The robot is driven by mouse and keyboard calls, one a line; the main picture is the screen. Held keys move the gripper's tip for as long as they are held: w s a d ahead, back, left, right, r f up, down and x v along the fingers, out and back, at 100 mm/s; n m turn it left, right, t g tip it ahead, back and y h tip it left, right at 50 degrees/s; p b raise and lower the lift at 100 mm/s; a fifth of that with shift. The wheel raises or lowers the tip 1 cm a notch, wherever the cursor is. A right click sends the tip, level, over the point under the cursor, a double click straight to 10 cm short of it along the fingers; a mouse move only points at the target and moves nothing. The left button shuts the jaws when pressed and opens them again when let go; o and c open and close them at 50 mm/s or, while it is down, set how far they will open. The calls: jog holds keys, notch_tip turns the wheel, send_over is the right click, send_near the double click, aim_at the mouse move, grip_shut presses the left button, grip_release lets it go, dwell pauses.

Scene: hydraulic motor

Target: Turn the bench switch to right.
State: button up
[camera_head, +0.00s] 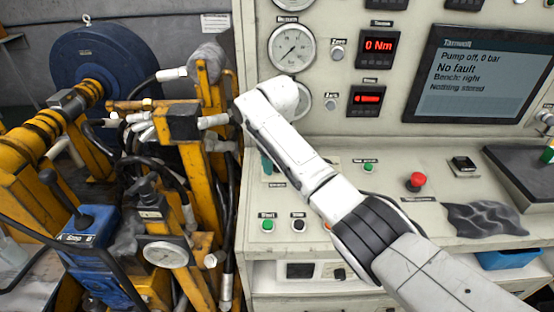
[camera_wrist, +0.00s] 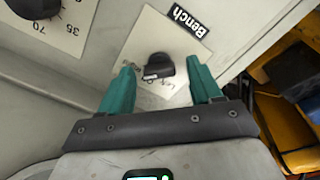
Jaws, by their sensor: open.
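The bench switch (camera_wrist: 160,66) is a black knob on a pale square plate, under a black "Bench" label (camera_wrist: 191,20) in the wrist view. A light mark shows at the knob's lower edge; the small lettering around it is partly covered and hard to read. My gripper (camera_wrist: 160,70) is open, with one teal finger on each side of the knob. I cannot tell whether either finger touches it. In the head view my arm hides the switch, and only a bit of teal finger (camera_head: 266,164) shows. The screen (camera_head: 482,76) reads "Bench: right".
A pressure gauge (camera_head: 292,47) and red displays are on the panel above. A red button (camera_head: 416,181), a green Start button (camera_head: 267,225) and a dark cloth (camera_head: 486,219) are on the console. Yellow machinery with hoses (camera_head: 165,190) crowds the left.

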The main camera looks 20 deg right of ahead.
aim_at(277, 175)
notch_tip(277, 175, up, 11)
jog(key=s+b, duration=0.1)
jog(key=shift+s+a+f+b, duration=0.2)
jog(key=shift+s+a+b, duration=0.1)
jog(key=shift+b, duration=0.1)
dwell(0.3)
